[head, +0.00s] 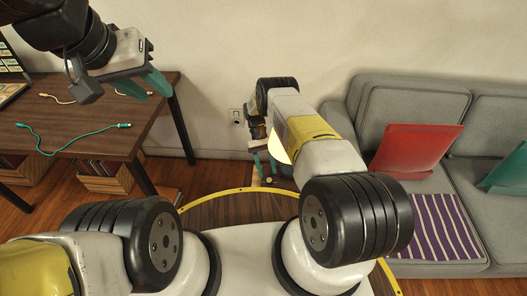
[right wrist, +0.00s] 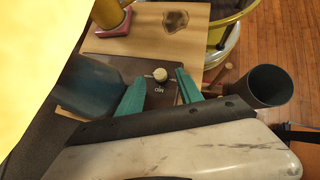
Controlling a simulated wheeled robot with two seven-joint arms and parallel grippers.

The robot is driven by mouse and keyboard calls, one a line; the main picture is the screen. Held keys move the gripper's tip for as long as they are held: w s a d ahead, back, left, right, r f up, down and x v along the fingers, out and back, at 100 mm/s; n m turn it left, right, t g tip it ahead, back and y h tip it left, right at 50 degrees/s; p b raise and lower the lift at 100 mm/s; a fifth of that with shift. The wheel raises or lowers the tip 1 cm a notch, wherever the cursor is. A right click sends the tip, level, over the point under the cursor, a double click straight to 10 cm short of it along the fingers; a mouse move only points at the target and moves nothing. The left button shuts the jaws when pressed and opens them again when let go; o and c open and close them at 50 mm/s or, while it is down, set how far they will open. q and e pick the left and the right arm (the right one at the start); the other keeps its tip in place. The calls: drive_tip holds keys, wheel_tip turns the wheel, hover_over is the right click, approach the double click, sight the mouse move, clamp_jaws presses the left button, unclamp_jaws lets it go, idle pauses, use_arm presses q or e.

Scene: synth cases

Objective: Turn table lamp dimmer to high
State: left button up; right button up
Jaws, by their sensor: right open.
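A small round cream knob (right wrist: 160,74) sits on a dark panel (right wrist: 138,68) in the right wrist view, with a short label that seems to read "MID" beside it. My right gripper (right wrist: 160,84) is open, its teal fingertips on either side of the knob; contact cannot be told. A glowing pale yellow lampshade (head: 278,149) shows in the head view, partly hidden by my right arm. A large bright yellow surface, probably the shade (right wrist: 40,40), fills the wrist view's upper left. My left gripper (head: 145,88) is open and empty, over the brown desk at the left.
A dark open cylinder (right wrist: 268,86) stands right of the right gripper. A yellow post on a red base (right wrist: 115,26) stands on a light wooden board (right wrist: 145,38). The desk (head: 80,135) bears a teal cable (head: 70,140). A grey sofa (head: 405,105) with cushions stands at the right.

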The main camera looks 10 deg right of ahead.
drive_tip(key=shift+v, duration=2.4)
